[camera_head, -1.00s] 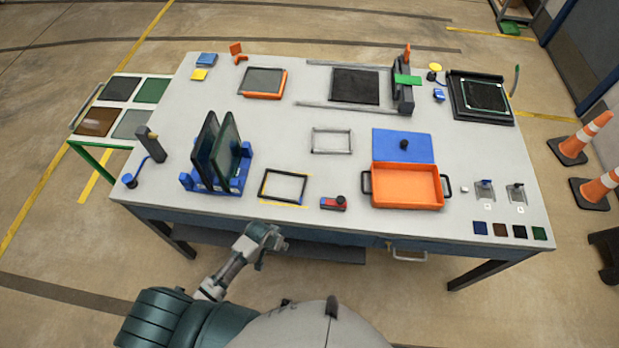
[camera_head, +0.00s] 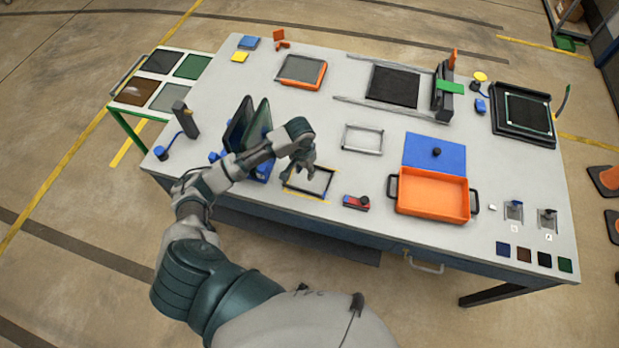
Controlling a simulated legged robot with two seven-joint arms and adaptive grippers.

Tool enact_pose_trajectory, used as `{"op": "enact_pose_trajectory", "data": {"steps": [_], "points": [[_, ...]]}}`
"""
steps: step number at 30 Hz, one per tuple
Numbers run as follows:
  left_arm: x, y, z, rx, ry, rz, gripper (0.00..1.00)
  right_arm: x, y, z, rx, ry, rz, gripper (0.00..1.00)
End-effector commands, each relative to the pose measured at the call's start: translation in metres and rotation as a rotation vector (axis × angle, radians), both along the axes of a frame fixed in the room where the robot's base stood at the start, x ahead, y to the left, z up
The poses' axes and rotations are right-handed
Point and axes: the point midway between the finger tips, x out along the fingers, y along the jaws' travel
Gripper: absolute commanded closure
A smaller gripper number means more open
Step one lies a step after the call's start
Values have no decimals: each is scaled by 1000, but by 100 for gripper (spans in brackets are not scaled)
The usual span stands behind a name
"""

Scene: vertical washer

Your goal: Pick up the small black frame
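The small black frame (camera_head: 327,184) lies flat near the front edge of the table, with yellow marks around it. My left arm reaches in over the table from the lower left. My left gripper (camera_head: 296,172) points down over the left end of the black frame and hides part of it. I cannot tell whether its fingers touch the frame, or whether they are open or shut. My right gripper is not in view.
A blue rack (camera_head: 262,172) with dark upright panels stands left of the gripper, partly hidden by my arm. A red and black device (camera_head: 356,202) lies right of the frame, then an orange tray (camera_head: 432,195). A grey frame (camera_head: 362,138) lies behind.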

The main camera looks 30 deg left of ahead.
Motion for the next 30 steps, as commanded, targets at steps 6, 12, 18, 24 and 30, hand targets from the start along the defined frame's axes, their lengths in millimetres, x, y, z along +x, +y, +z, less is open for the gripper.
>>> {"op": "enact_pose_trajectory", "data": {"steps": [6, 12, 18, 24, 30], "points": [[30, 72, 64, 25, 41, 216, 62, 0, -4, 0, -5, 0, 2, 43], [32, 84, 63, 20, 57, 265, 62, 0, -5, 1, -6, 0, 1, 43], [32, 82, 17, 21, 57, 262, 62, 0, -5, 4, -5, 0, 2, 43], [32, 82, -26, 21, 53, 262, 62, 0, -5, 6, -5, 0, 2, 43], [32, 82, -46, 19, 52, 260, 62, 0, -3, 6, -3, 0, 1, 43]]}}
